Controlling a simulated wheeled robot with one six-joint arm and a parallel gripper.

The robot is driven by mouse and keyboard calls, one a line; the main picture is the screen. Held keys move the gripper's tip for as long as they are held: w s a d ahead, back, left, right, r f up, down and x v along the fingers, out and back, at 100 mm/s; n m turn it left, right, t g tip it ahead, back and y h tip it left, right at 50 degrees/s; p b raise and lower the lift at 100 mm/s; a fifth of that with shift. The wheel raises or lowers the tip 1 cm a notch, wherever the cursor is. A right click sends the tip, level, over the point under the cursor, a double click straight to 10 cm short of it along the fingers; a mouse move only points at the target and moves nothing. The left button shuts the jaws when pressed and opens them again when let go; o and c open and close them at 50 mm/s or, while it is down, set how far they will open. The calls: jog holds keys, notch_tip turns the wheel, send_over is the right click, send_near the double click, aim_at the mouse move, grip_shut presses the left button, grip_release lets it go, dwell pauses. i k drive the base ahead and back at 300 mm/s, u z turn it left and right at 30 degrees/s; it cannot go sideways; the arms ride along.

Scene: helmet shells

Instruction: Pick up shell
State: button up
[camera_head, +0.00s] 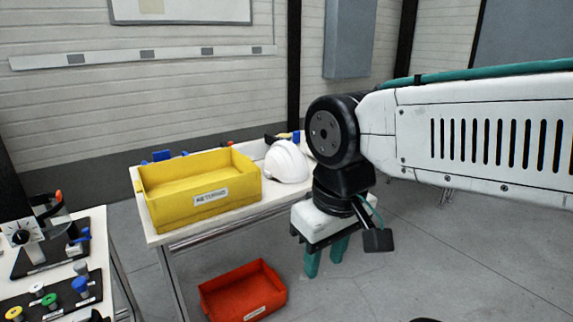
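A white helmet shell (287,162) sits on the table, just right of the yellow bin, its right edge close to my arm in the picture. My arm comes in from the right and bends down at a black joint. My gripper (326,268) hangs below it, with two teal fingers pointing down and a visible gap between them. The gripper is open and nothing shows between the fingers. In the picture it is to the right of and lower than the shell, in front of the table's right end. Part of the table behind the arm is hidden.
A yellow bin (203,201) with a label stands on the white table (176,237). A red bin (242,292) lies on the floor below. Tools and small items lie behind the bins. A bench (62,312) with colored parts is at left.

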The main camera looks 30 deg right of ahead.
aim_at(284, 161)
jog(key=i, duration=1.7)
jog(key=z, duration=1.75)
